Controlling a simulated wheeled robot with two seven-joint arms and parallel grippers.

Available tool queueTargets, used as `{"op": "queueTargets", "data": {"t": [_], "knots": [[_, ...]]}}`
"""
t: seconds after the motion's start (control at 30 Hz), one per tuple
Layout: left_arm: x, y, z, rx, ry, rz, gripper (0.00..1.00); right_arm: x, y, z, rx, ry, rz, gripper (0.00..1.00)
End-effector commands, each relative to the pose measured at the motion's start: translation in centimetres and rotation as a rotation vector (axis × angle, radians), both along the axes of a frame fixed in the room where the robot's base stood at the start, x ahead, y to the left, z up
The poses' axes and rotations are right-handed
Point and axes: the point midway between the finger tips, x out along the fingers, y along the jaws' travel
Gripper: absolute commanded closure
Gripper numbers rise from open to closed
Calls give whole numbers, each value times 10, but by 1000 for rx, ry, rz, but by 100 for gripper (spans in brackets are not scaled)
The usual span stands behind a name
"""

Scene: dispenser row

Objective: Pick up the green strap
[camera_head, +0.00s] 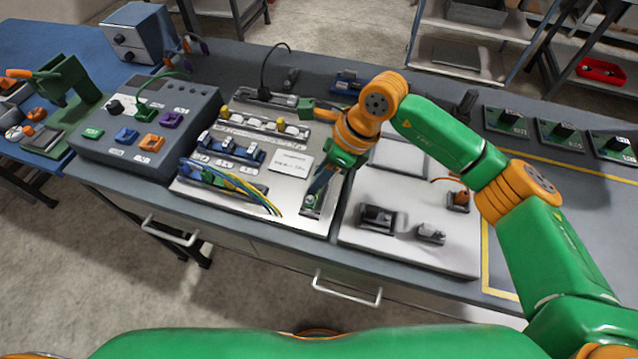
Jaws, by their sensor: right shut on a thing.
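My right gripper (318,187) reaches down from the right to the front right corner of the white component panel (215,194). Its narrow fingers are shut on a small green piece (310,201), which I take to be the green strap. The piece sits at a small grey block, and the fingers hide most of it. I cannot tell whether it is clear of the block. My left gripper is not in view.
A grey control box (140,150) with coloured buttons and a thin green cable loop (158,78) stands left. Yellow and blue wires (235,187) lie left of the gripper. A second white panel (400,248) with small parts is right. Circuit boards (560,134) line the back right.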

Motion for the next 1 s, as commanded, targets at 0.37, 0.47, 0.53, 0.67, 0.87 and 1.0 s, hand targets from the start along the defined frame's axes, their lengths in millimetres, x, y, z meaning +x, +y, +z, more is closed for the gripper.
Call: {"op": "queueTargets", "data": {"t": [0.37, 0.47, 0.53, 0.67, 0.87, 1.0], "knots": [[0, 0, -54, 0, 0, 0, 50, -81, 1, 76, 0, -12, 10, 100], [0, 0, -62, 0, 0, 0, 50, -108, 1, 90, 1, -11, 8, 100], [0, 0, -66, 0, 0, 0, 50, -121, 1, 97, -1, -10, 6, 100], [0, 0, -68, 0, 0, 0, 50, -136, 1, 106, 0, -4, 4, 100], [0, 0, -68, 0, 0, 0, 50, -141, 1, 110, 0, -1, 2, 100], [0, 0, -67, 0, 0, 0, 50, -140, 1, 110, 0, 0, 1, 100]]}}
